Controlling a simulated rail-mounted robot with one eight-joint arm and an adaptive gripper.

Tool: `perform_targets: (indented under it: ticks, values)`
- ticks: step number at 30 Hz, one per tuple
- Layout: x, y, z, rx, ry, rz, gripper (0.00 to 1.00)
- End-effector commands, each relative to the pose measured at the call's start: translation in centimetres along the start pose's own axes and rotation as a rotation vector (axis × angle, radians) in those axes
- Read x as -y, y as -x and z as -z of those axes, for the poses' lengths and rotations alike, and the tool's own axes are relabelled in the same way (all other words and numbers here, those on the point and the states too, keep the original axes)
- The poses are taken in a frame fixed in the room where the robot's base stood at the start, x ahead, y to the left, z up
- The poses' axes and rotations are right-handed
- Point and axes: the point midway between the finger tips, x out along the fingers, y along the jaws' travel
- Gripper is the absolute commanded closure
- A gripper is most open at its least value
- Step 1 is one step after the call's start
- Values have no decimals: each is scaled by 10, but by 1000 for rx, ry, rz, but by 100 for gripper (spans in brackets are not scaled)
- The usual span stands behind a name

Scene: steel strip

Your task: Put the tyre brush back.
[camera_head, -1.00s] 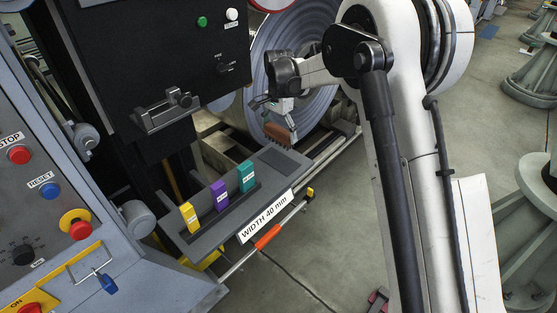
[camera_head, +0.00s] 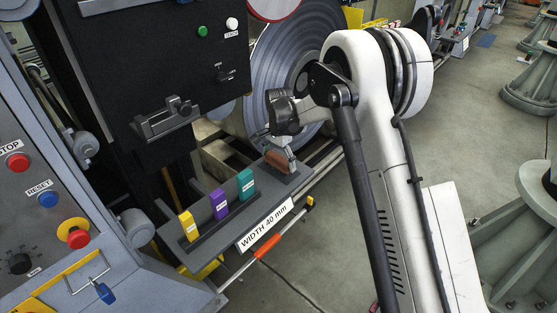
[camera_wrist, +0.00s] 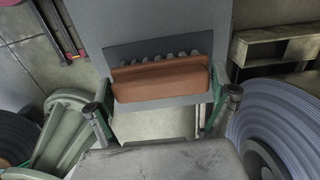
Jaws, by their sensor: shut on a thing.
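The tyre brush (camera_head: 277,160) has a reddish-brown back. In the wrist view the brush (camera_wrist: 160,80) lies crosswise between the fingers, with a row of grey bristle tufts along its far side. My gripper (camera_head: 281,150) is shut on it, and the fingers (camera_wrist: 162,108) meet its two ends in the wrist view. The brush is over the dark rectangular pad (camera_head: 291,176) at the right end of the grey shelf (camera_head: 222,228). The pad also shows behind the brush in the wrist view (camera_wrist: 125,52). I cannot tell whether brush and pad touch.
Yellow (camera_head: 189,226), purple (camera_head: 219,204) and teal (camera_head: 246,184) blocks stand in a slot on the shelf, left of the pad. A large steel coil (camera_head: 262,75) stands behind. A control panel (camera_head: 50,210) is at left. An orange-handled bar (camera_head: 267,246) runs along the front.

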Motion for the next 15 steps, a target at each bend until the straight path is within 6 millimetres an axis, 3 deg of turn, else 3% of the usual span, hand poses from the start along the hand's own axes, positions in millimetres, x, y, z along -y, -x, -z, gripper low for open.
perform_targets:
  ticks: [2, 3, 4, 15]
  values:
    - [0, -2, 0, 0, 0, 0, 30]
    - [0, -2, 0, 0, 0, 0, 4]
    - [0, -1, 0, 0, 0, 0, 0]
    - [0, 4, 0, 0, 0, 0, 0]
